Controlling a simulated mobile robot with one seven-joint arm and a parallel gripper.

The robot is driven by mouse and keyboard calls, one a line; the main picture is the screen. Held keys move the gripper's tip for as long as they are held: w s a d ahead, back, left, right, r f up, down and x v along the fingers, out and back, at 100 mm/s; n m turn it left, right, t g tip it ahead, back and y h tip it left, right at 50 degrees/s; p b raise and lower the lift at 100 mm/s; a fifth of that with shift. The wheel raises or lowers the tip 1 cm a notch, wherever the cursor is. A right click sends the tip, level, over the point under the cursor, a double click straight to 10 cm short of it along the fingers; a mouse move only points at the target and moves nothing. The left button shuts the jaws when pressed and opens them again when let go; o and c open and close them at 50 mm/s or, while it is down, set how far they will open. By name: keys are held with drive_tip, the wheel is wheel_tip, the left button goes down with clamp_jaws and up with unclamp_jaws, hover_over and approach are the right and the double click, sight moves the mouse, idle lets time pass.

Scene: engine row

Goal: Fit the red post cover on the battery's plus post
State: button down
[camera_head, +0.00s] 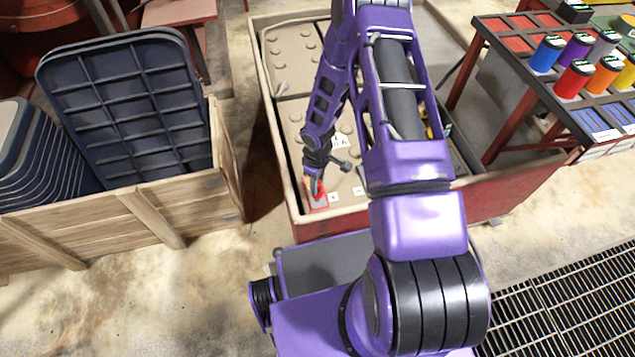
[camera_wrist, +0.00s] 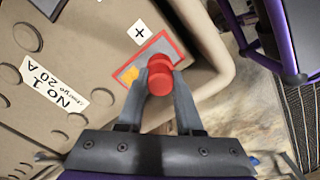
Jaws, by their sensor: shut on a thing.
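The red post cover (camera_wrist: 160,76) is a small rounded red piece between the two fingers of my gripper (camera_wrist: 161,88) in the wrist view. My gripper (camera_head: 316,184) is shut on it, at the near left corner of the beige battery (camera_wrist: 32,82), which also shows in the head view (camera_head: 291,125). Beyond the cover is a grey patch with a red outline (camera_wrist: 178,45), beside a white plus label (camera_wrist: 138,31). The plus post itself is not visible; the cover and fingers hide part of the patch. I cannot tell whether the cover touches it.
The battery sits in a red bin with a beige rim (camera_head: 278,170). A wooden crate (camera_head: 110,215) with dark blue trays (camera_head: 125,105) stands to the left. A table with coloured canisters (camera_head: 575,80) stands at the right. A floor grating (camera_head: 560,310) lies at lower right.

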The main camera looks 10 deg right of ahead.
drive_tip(key=shift+f+b, duration=0.5)
drive_tip(key=shift+f, duration=1.1)
drive_tip(key=shift+c, duration=2.4)
unclamp_jaws()
drive_tip(key=shift+r, duration=0.1)
wheel_tip(320, 180, up, 17)
drive_tip(key=p, duration=0.3)
drive_tip(key=shift+p, duration=0.3)
drive_tip(key=shift+r, duration=0.1)
